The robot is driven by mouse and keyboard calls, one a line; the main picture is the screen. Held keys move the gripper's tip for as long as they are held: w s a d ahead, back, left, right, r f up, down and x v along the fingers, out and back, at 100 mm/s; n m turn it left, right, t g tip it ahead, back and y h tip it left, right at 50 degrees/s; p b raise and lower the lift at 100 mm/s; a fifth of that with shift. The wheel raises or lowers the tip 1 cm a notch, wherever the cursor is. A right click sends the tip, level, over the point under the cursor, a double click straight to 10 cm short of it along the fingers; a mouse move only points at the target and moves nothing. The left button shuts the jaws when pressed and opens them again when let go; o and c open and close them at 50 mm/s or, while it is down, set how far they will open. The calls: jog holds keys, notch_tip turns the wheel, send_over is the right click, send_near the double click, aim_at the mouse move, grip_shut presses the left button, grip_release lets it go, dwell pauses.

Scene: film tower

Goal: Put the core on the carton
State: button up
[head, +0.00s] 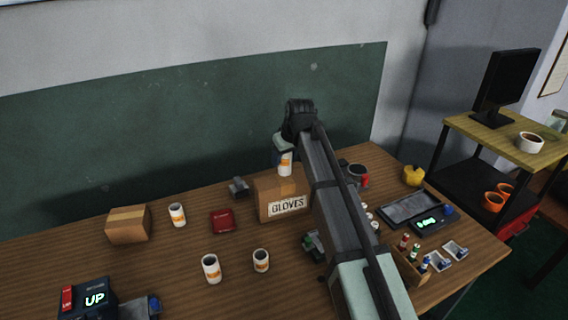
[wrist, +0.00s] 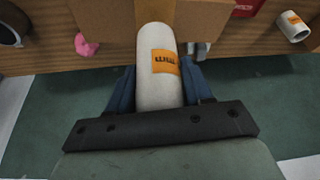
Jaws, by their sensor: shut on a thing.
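A white core with an orange label (head: 285,163) is in my gripper (head: 284,152), upright over the brown carton marked GLOVES (head: 268,206). In the wrist view the same core (wrist: 155,50) sits between my blue fingers (wrist: 158,88), which are shut on it. The carton's top (wrist: 105,28) shows beyond and below the core there. I cannot tell whether the core's lower end touches the carton.
A smaller brown box (head: 128,224) and a red box (head: 222,221) stand left of the carton. A dark device reading UP (head: 88,299) is at the front left. Trays, bottles and a yellow pot (head: 413,175) crowd the right side. A green wall panel (head: 190,130) rises behind the table.

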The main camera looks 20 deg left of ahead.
jog(key=shift+f, duration=1.2)
jog(key=shift+f, duration=0.15)
jog(key=o, duration=1.1)
jog(key=shift+c, duration=0.2)
jog(key=v, duration=1.2)
